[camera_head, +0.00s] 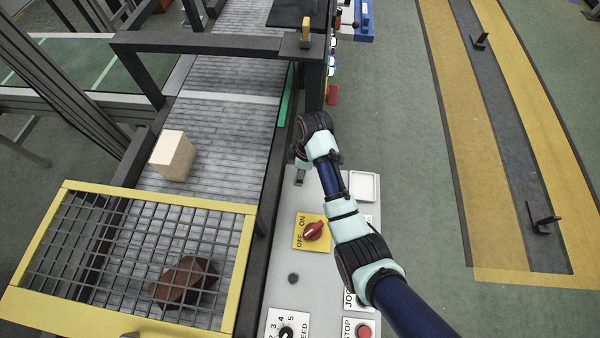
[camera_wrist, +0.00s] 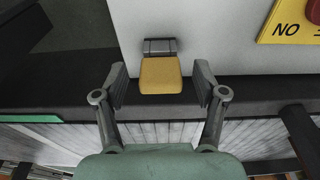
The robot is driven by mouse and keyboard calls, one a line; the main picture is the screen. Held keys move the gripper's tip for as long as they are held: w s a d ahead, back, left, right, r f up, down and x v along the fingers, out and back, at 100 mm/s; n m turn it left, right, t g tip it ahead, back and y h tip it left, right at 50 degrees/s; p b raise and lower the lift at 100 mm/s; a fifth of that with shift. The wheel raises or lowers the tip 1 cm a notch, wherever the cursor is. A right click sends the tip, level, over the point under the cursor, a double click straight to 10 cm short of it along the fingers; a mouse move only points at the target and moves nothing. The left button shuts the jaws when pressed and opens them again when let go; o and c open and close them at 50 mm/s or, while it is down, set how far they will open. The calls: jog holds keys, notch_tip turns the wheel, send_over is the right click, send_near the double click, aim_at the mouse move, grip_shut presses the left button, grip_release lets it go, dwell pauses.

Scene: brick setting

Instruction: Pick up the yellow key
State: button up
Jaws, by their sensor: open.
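The yellow key (camera_wrist: 160,76) shows in the wrist view as a yellow block with a grey fitting (camera_wrist: 160,46) at its far end, at the edge of the light control panel. My gripper (camera_wrist: 161,84) is open, with one finger on each side of the key and a gap at both sides. I cannot tell whether the fingertips are down at the key's height. In the head view my gripper (camera_head: 301,164) is at the panel's upper left corner, and the key is hidden there.
The panel holds a red switch (camera_head: 313,231) on a yellow plate. A conveyor (camera_head: 215,130) lies left, with a tan box (camera_head: 173,156) and a brown object (camera_head: 185,282) under a yellow-framed grille (camera_head: 245,260). A dark post (camera_head: 315,75) with a yellow piece (camera_head: 306,30) stands behind my gripper.

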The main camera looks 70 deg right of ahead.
notch_tip(320, 180, down, 2)
jog(key=shift+w+a+f, duration=0.1)
jog(key=shift+w+f, duration=0.05)
jog(key=shift+f, duration=0.1)
jog(key=shift+r, duration=0.1)
jog(key=c, duration=1.3)
jog(key=shift+o, duration=0.2)
notch_tip(320, 180, up, 20)
jog(key=p, duration=1.1)
